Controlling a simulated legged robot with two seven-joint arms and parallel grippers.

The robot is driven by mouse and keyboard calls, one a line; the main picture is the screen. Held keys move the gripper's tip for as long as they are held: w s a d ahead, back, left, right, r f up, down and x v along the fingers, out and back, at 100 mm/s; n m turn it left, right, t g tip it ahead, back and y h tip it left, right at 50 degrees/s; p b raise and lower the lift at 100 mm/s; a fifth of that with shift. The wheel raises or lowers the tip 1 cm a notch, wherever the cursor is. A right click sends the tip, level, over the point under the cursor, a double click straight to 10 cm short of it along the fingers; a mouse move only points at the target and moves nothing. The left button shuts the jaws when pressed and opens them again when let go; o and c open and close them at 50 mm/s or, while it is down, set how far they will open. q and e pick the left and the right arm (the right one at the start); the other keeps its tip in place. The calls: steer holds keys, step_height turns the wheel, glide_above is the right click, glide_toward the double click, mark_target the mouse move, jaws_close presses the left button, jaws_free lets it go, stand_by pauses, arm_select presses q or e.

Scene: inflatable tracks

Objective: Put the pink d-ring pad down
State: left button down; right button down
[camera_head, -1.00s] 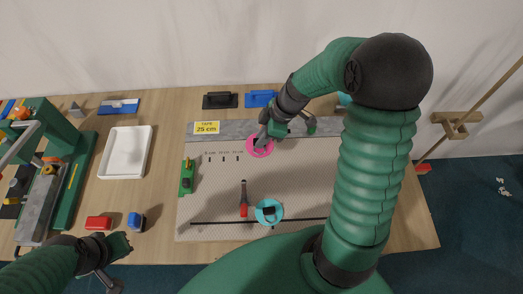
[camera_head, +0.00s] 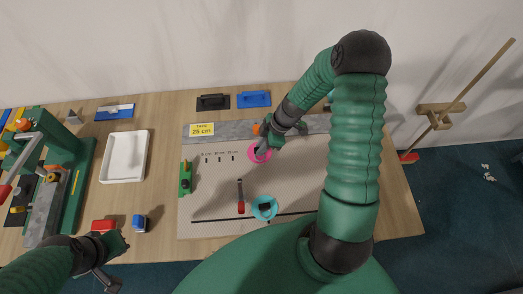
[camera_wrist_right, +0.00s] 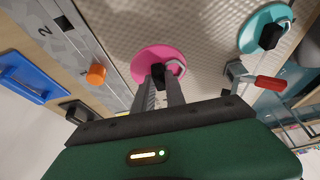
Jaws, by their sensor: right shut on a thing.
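The pink d-ring pad (camera_head: 258,154) is a round disc with a dark block and metal ring on top. It lies at the grey strip's lower edge on the light mat (camera_head: 290,175), and whether it rests flat on it I cannot tell. It also shows in the right wrist view (camera_wrist_right: 158,62). My right gripper (camera_head: 264,146) reaches it from above, its two dark fingers shut on the pad's block. My left gripper (camera_head: 120,243) is at the lower left beside the table's front edge, away from the pad; its fingers are too small to read.
A teal d-ring pad (camera_head: 264,207) and a red-handled tool (camera_head: 241,197) lie on the mat. An orange knob (camera_wrist_right: 96,74) is close to the pink pad. A white tray (camera_head: 107,171), a green machine (camera_head: 62,150) and blue and black trowels (camera_head: 254,98) stand around. The mat's right side is clear.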

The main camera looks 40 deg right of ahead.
steer(key=x, duration=0.3)
steer(key=shift+s+d+f+p, duration=0.1)
steer(key=shift+s+d+p, duration=0.05)
steer(key=shift+s+p, duration=0.15)
steer(key=shift+f, duration=0.4)
steer(key=shift+d+f, duration=0.15)
steer(key=shift+d, duration=0.15)
steer(key=c, duration=1.4)
jaws_free()
steer(key=shift+d, duration=0.1)
arm_select(q)
steer(key=shift+a+r, duration=0.1)
steer(key=shift+r, duration=0.2)
steer(key=shift+a, duration=0.1)
